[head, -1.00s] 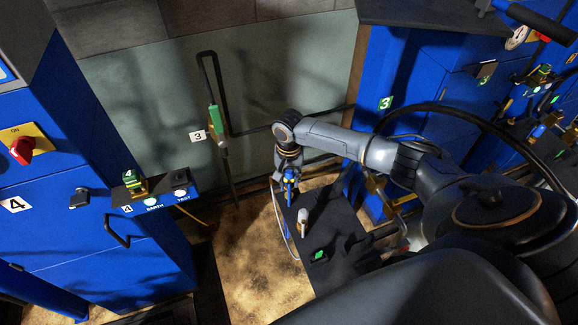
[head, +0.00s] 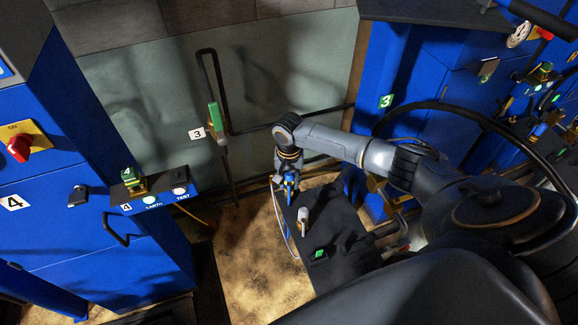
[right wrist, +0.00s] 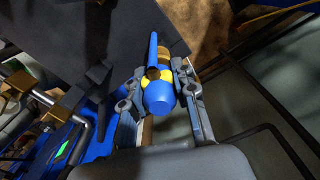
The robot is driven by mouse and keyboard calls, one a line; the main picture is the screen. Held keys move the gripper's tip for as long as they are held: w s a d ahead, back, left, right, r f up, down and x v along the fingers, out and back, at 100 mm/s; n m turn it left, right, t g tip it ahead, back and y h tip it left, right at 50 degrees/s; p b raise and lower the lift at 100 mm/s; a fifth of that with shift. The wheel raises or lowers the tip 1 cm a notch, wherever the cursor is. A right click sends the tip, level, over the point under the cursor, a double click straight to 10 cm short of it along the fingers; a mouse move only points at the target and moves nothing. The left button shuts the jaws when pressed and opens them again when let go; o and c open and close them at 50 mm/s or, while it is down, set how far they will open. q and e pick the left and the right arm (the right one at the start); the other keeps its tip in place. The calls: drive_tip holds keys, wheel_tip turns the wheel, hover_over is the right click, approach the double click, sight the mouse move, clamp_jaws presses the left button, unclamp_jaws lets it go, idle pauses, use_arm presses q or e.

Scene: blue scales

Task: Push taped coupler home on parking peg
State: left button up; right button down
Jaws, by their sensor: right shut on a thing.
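The taped coupler (right wrist: 158,97) is blue with yellow bands and sits between the fingers of my right gripper (right wrist: 157,76) in the right wrist view. The gripper is shut on it. In the head view my right gripper (head: 290,182) points down at the far left edge of a dark shelf, with a bit of blue showing at its tip. A brass-coloured part (right wrist: 165,52) shows just beyond the coupler; I cannot tell whether it is the parking peg or how far the coupler is seated. My left gripper is not in view.
The dark shelf (head: 345,235) carries a pale upright piece (head: 303,220) and a green-lit switch (head: 319,254). A thin pale hose (head: 281,225) hangs beside it. Blue cabinets stand left (head: 90,230) and right (head: 430,80). Worn tan floor (head: 250,265) lies open between them.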

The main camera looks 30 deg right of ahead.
sight(289, 175)
drive_tip(key=shift+f+b, duration=0.45)
drive_tip(key=shift+f, duration=0.65)
drive_tip(key=c, duration=1)
unclamp_jaws()
drive_tip(key=shift+r, duration=0.15)
wheel_tip(289, 175, up, 12)
drive_tip(key=shift+f, duration=0.15)
